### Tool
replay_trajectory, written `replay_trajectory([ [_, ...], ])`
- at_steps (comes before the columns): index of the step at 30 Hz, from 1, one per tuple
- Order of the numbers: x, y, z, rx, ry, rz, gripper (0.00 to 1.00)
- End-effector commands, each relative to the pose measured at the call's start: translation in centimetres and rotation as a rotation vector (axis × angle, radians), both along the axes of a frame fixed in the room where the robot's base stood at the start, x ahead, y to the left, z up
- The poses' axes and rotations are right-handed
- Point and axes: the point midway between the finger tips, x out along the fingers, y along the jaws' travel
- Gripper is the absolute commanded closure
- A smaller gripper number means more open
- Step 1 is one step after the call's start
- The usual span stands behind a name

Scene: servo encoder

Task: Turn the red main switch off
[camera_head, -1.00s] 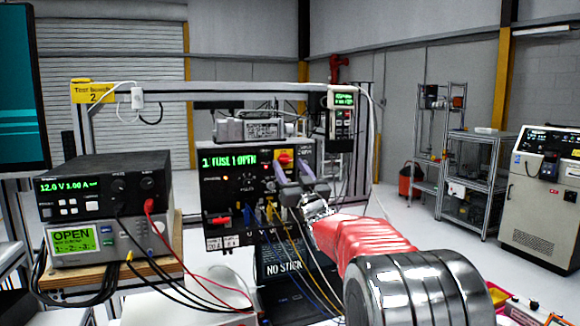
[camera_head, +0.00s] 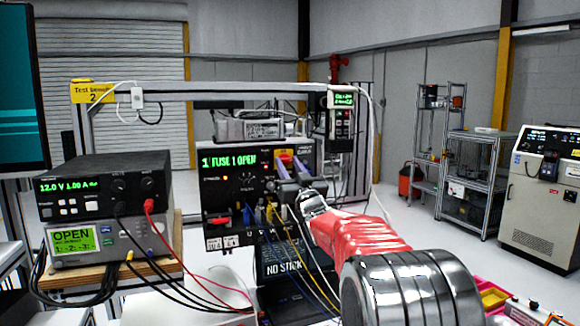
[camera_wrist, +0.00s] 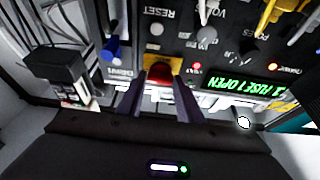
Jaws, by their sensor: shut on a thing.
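The red main switch (camera_wrist: 160,72) is a red knob on a yellow plate on the black test panel (camera_head: 224,190). In the wrist view, which shows the panel upside down, the knob lies between the two fingers of my gripper (camera_wrist: 159,82). My gripper is shut on it. In the head view my gripper (camera_head: 289,168) reaches the panel's upper right, and its fingers hide most of the knob. Only a bit of red and yellow shows above them. The knob's exact angle cannot be told. The panel display (camera_head: 230,162) is lit green and reads "1 FUSE 1 OPEN".
Blue, yellow and white cables (camera_head: 275,225) hang from the panel just below my gripper. A power supply (camera_head: 85,188) with red and black leads stands to the left. A handheld meter (camera_head: 342,115) hangs at the frame's right post. A laptop (camera_head: 275,268) sits below the panel.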

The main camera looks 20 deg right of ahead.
Motion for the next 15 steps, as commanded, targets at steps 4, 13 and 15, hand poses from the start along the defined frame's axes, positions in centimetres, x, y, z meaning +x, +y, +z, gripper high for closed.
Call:
replay_trajectory([
  [4,-0.01,-0.63,-0.01,-0.001,0.0,-0.001,0.9],
  [13,-0.02,-0.2,0.0,-0.03,0.0,-0.003,0.9],
  [15,-0.02,-0.21,-0.01,-0.054,0.0,-0.003,0.9],
])
